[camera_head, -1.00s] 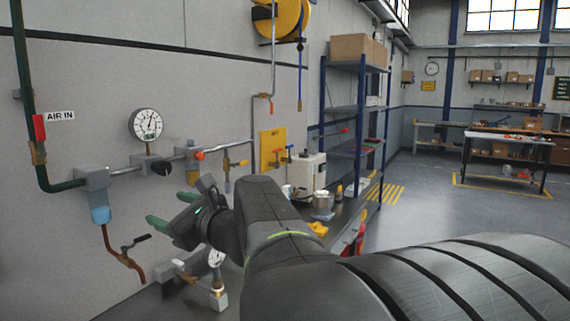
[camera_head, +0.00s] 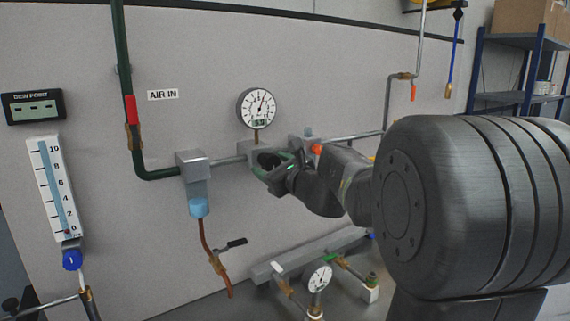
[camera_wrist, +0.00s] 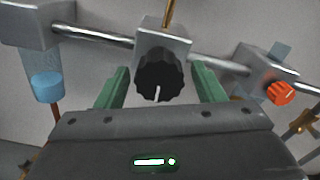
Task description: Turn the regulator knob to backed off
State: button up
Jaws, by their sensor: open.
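The regulator knob (camera_wrist: 158,78) is black and ribbed, with a white pointer line, and sits on the front of a grey block (camera_wrist: 163,40) on the pipe. In the wrist view the pointer line points down. My gripper (camera_wrist: 158,90) is open, its green fingers on the left and right of the knob with gaps showing. Whether the fingertips reach past the knob's face is hard to tell. In the head view my gripper (camera_head: 271,164) is at the block below the round gauge (camera_head: 257,108) and hides most of the knob.
An orange-red knob (camera_wrist: 280,93) sits on the block to the right. A filter bowl with blue liquid (camera_wrist: 46,87) hangs at the left. A red-handled valve (camera_head: 131,110) is on the green pipe. A flow meter (camera_head: 55,187) stands at far left. A lower gauge (camera_head: 320,279) is below.

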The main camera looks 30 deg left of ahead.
jog(key=shift+a, duration=0.1)
jog(key=c, duration=1)
jog(key=shift+o, duration=0.2)
